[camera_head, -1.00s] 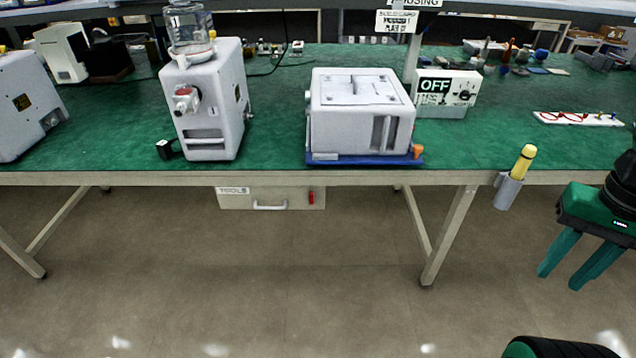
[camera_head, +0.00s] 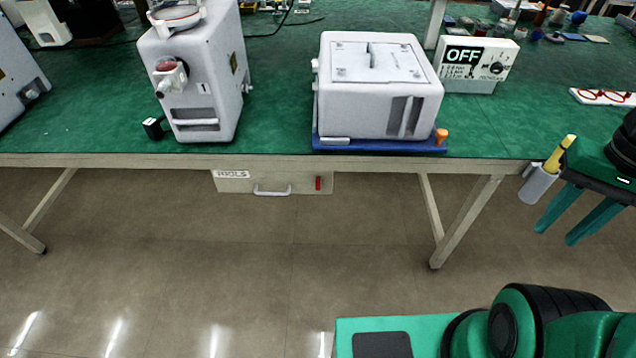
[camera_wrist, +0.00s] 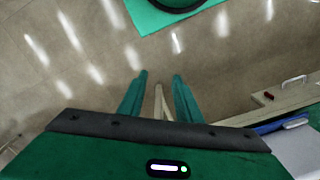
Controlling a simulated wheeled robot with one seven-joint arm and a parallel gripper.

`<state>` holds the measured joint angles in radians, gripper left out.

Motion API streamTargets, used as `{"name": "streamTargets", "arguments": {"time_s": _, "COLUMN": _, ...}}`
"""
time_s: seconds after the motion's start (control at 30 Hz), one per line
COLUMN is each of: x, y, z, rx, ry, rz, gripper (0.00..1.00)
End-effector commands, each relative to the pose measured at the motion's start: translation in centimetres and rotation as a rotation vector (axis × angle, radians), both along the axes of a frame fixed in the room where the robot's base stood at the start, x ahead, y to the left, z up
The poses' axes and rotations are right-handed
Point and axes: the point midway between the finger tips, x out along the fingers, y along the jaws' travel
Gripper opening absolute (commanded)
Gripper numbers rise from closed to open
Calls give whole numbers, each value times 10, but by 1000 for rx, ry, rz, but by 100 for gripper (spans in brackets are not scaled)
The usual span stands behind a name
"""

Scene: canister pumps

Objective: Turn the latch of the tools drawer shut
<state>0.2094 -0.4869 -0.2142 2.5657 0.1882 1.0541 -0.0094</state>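The tools drawer (camera_head: 228,186) hangs under the table's front edge, with a "TOOLS" label and a pale bar handle (camera_head: 272,192). Its red latch (camera_head: 318,183) stands upright on the drawer's right part. In the wrist view the red latch (camera_wrist: 268,96) and the handle (camera_wrist: 294,79) show small at the right. My gripper (camera_head: 567,229) is at the right, well away from the drawer, beside the table's front edge. Its two green fingers (camera_wrist: 160,85) are apart with nothing between them.
A grey holder with a yellow-handled tool (camera_head: 540,182) hangs on the table edge near my gripper. A white machine on a blue base (camera_head: 380,146) stands on the green table top (camera_head: 280,130) above the drawer. A table leg (camera_head: 466,222) is between drawer and gripper. The floor in front is clear.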

Motion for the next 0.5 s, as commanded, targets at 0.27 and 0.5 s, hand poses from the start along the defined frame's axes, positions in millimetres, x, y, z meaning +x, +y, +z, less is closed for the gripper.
{"name": "streamTargets", "arguments": {"time_s": 0.27, "x": 40, "y": -5, "z": -24, "rx": -96, "ry": 21, "rz": -73, "gripper": 31}}
{"name": "streamTargets", "arguments": {"time_s": 0.5, "x": 108, "y": 2, "z": -66, "rx": -290, "ry": -3, "rz": -151, "gripper": 31}}
